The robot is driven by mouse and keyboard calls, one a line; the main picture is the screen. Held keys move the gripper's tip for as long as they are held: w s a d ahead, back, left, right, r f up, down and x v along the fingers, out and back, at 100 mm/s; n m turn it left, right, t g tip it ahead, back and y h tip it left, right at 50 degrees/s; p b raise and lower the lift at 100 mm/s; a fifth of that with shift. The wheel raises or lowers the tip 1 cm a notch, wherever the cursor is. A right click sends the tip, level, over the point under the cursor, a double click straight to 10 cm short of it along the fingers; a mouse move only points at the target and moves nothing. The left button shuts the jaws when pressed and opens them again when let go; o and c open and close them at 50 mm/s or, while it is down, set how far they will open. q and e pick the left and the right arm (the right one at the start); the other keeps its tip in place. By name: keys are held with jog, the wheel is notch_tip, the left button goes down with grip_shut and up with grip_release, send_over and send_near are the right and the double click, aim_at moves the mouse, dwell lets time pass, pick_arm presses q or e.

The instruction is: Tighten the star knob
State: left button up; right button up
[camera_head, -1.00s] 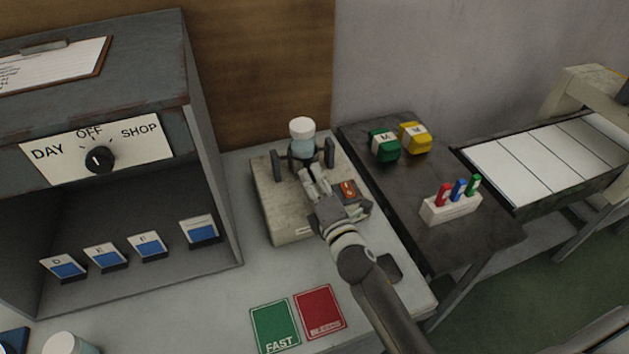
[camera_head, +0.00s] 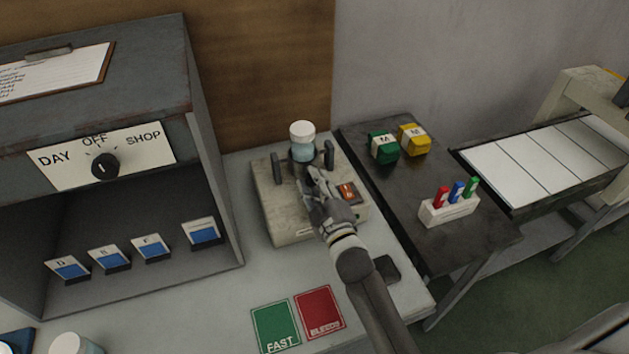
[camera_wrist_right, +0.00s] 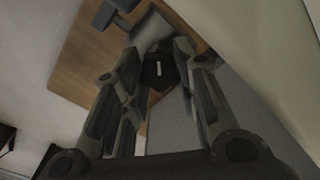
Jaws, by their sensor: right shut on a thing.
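My right gripper (camera_head: 311,178) reaches over the beige machine (camera_head: 283,228) on the bench, just in front of a pale blue jar with a white cap (camera_head: 302,129). The jar stands between two dark upright jaws. In the right wrist view, the dark star knob (camera_wrist_right: 158,72) with a white mark sits between the two fingers of my right gripper (camera_wrist_right: 157,62). The fingers are shut on it. In the head view the gripper hides the knob. My left gripper is not in view.
An orange switch (camera_head: 347,192) is right of the gripper on the machine. Green (camera_head: 276,326) and red (camera_head: 320,312) cards lie in front. The dark side table holds green (camera_head: 383,147) and yellow (camera_head: 414,139) bundles and a marker block (camera_head: 449,209). A cabinet (camera_head: 215,170) stands left.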

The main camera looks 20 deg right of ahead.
jog(key=m+p, duration=0.1)
jog(key=m, duration=0.3)
jog(key=shift+m, duration=0.3)
jog(key=shift+m+p, duration=0.6)
jog(key=shift+m, duration=1)
jog(key=shift+c, duration=0.2)
jog(key=o, duration=1)
jog(key=shift+o, duration=0.2)
jog(key=s, duration=1.2)
jog(key=shift+d+f, duration=0.2)
jog(key=shift+d, duration=0.05)
